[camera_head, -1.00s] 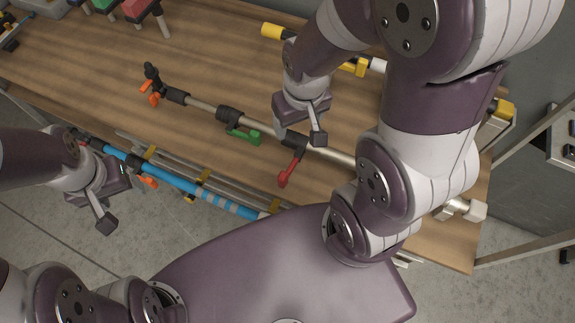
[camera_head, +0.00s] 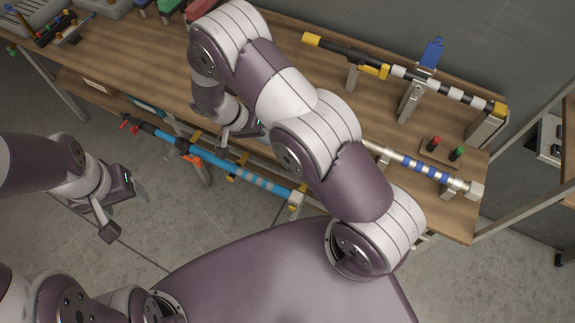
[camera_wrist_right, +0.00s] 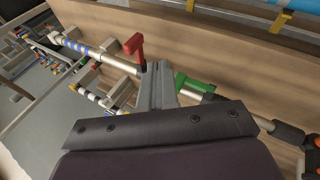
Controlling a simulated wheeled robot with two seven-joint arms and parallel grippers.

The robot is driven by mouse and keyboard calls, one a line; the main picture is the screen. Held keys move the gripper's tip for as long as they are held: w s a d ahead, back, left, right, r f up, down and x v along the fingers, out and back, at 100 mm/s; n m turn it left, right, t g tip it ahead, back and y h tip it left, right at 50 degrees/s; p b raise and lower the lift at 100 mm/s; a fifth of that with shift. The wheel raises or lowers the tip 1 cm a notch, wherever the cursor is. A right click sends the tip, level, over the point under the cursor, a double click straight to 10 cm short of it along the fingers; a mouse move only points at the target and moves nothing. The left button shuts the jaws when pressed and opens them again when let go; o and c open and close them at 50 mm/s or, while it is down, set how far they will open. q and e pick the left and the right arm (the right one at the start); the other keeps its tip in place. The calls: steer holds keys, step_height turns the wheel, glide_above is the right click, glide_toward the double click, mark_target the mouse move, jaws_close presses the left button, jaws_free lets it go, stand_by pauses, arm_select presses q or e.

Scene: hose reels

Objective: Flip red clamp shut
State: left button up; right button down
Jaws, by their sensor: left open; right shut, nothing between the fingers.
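The red clamp (camera_wrist_right: 133,45) shows in the right wrist view, its red lever standing up from a light pole. In the head view it is hidden behind my right arm. My right gripper (camera_wrist_right: 156,85) is shut and empty, its fingertips close beside the red clamp on the right; I cannot tell whether they touch. A green clamp (camera_wrist_right: 194,86) sits on the same pole, on the other side of the fingers. In the head view my right gripper (camera_head: 232,137) is partly hidden over the bench's front edge. My left gripper (camera_head: 126,212) is open and empty, clear of the bench.
The wooden bench (camera_head: 130,60) carries a rear pole with yellow ends (camera_head: 345,52) and a blue upright flap (camera_head: 431,52). A blue pole (camera_head: 235,172) runs below the front edge. Red and green buttons (camera_head: 444,150) stand at the right. Floor around my left gripper is free.

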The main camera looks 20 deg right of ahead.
arm_select(q)
step_height(320, 180, down, 13)
steer(key=d+b, duration=0.1)
steer(key=b, duration=1.2)
steer(key=shift+w+d+f, duration=0.2)
steer(key=shift+w, duration=0.25)
arm_select(e)
steer(key=s+d+f+m, duration=0.3)
steer(key=d+f, duration=0.4)
steer(key=d, duration=0.3)
steer(key=shift+d+f+m+h, duration=0.2)
steer(key=shift+m+h, duration=0.2)
steer(key=shift+m, duration=0.5)
